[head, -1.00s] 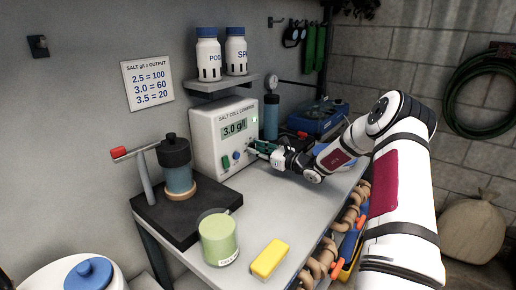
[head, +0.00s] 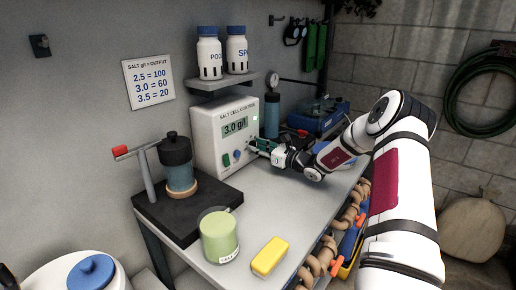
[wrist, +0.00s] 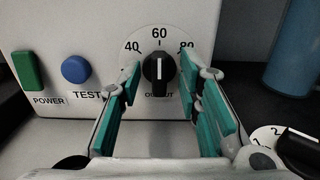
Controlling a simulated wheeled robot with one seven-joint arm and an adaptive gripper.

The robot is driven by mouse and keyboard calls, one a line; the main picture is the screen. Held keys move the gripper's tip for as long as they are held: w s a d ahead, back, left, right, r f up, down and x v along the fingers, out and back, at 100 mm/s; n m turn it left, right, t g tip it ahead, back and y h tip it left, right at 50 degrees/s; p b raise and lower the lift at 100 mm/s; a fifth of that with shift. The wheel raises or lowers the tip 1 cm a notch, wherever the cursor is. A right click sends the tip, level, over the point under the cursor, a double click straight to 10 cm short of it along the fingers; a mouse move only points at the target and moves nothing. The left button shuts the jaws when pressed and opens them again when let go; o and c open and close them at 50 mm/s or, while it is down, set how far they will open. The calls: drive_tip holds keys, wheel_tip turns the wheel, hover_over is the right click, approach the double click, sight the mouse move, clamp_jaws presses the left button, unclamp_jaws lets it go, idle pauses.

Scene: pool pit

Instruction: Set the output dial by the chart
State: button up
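The salt cell control box (head: 226,137) stands against the wall, its display (head: 235,127) reading 3.0 g/l. The chart (head: 149,83) on the wall pairs 2.5 with 100, 3.0 with 60 and 3.5 with 20. In the wrist view the black output dial (wrist: 158,72) has its white pointer line straight up, at the 60 mark. My gripper (wrist: 160,84) is open, with a teal-padded finger on each side of the dial and visible gaps between. In the head view my gripper (head: 260,146) is at the box's front, hiding the dial.
A green power button (wrist: 28,71) and blue test button (wrist: 76,69) are left of the dial. Another dial (wrist: 292,145) shows at lower right. A green-filled jar (head: 219,238) and yellow block (head: 269,257) stand on the bench. A black stand (head: 187,212) is at left.

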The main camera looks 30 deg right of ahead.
drive_tip(key=v, duration=1.2)
idle(0.4)
